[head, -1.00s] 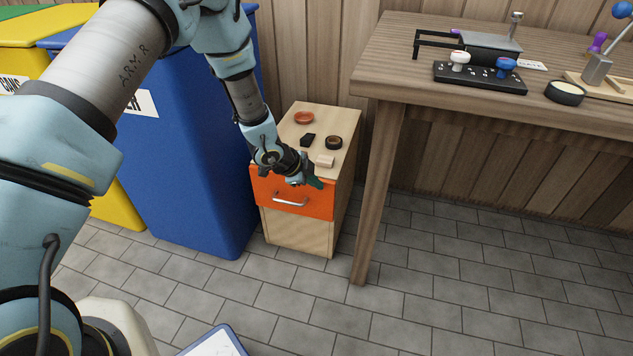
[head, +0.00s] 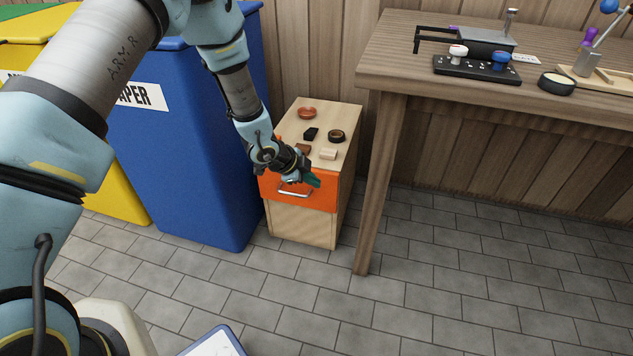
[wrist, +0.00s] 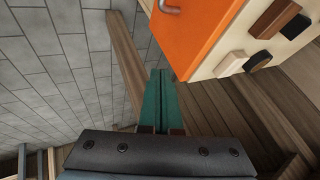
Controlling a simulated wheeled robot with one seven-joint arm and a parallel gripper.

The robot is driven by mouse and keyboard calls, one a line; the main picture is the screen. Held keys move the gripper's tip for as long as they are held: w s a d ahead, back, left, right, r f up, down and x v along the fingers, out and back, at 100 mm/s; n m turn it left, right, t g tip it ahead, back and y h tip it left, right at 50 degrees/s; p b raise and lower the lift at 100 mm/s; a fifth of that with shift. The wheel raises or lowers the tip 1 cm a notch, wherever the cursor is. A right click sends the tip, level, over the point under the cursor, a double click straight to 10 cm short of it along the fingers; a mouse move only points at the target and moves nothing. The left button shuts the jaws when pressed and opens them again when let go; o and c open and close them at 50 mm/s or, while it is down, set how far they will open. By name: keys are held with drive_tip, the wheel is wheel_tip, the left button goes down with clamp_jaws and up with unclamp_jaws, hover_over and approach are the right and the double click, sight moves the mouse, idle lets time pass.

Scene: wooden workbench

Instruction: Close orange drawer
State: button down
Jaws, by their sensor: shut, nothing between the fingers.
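The orange drawer (head: 318,196) is the top front of a small light wood cabinet (head: 305,229), with a silver handle (head: 295,189) on its face. Its front looks flush or nearly flush with the cabinet; my arm covers its upper left part. My gripper (head: 314,180) is in front of the drawer's upper part, shut and empty, its green fingers pointing right. In the wrist view the shut green fingers (wrist: 161,95) lie beside the orange drawer front (wrist: 192,35), with part of the handle (wrist: 169,7) at the top edge. I cannot tell whether they touch it.
A blue bin (head: 190,150) stands close on the left. A workbench (head: 390,75) stands on the right.

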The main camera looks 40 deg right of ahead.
drive_tip(key=p+v, duration=0.1)
drive_tip(key=v, duration=0.7)
drive_tip(key=shift+a, duration=0.1)
drive_tip(key=w+a+r+n+t+y, duration=0.25)
drive_tip(key=w+a+r+n, duration=0.35)
drive_tip(key=w+a, duration=0.4)
drive_tip(key=w+a+r+n+t+y, duration=0.1)
drive_tip(key=w+a+r+n, duration=0.2)
drive_tip(key=a, duration=0.5)
drive_tip(key=w+a+r+n+t+y, duration=0.15)
drive_tip(key=a+r+n, duration=0.3)
drive_tip(key=a, duration=0.45)
drive_tip(key=s+a+r+n+g+y, duration=0.1)
drive_tip(key=s+a+r+n, duration=0.2)
drive_tip(key=s+a+n, duration=0.35)
drive_tip(key=s+a+r+n+g+y, duration=0.1)
drive_tip(key=s+a+r+n, duration=0.25)
drive_tip(key=a+n, duration=0.55)
wheel_tip(320, 180, up, 23)
drive_tip(key=s+a+m+p, duration=0.1)
drive_tip(key=a+m+p, duration=0.1)
drive_tip(key=p, duration=2.1)
drive_tip(key=shift+s+g, duration=0.15)
drive_tip(key=shift+g, duration=0.15)
drive_tip(key=shift+a, duration=0.15)
